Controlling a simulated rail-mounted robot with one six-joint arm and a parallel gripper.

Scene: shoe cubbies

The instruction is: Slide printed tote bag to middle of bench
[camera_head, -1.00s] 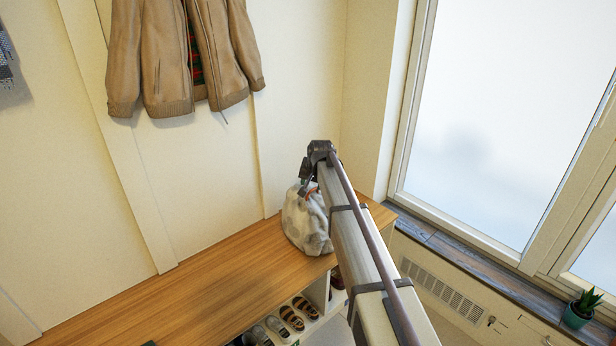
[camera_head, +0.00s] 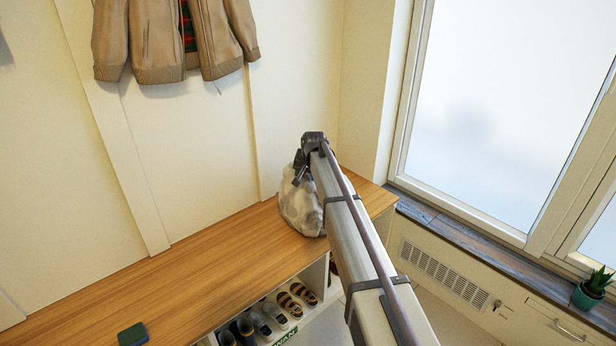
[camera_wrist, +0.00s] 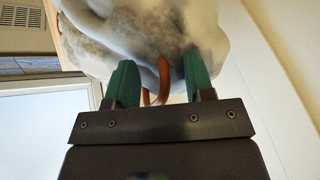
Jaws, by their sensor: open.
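The printed tote bag (camera_head: 301,209), whitish with grey blotches, stands upright near the right end of the wooden bench (camera_head: 190,258). My gripper (camera_head: 301,172) is at the top of the bag, and my arm hides the bag's right side. In the wrist view the bag (camera_wrist: 140,32) fills the top of the picture. The green fingers of my gripper (camera_wrist: 162,82) are apart, with the bag's brown handle loop (camera_wrist: 163,80) showing between them. I cannot tell whether the fingers touch the bag.
A dark green box-like item (camera_head: 132,335) lies on the bench's front left. Several shoes (camera_head: 290,303) fill the cubbies below. A brown jacket (camera_head: 172,40) hangs on the wall above. The bench surface left of the bag is clear. A potted plant (camera_head: 590,290) stands on the right sill.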

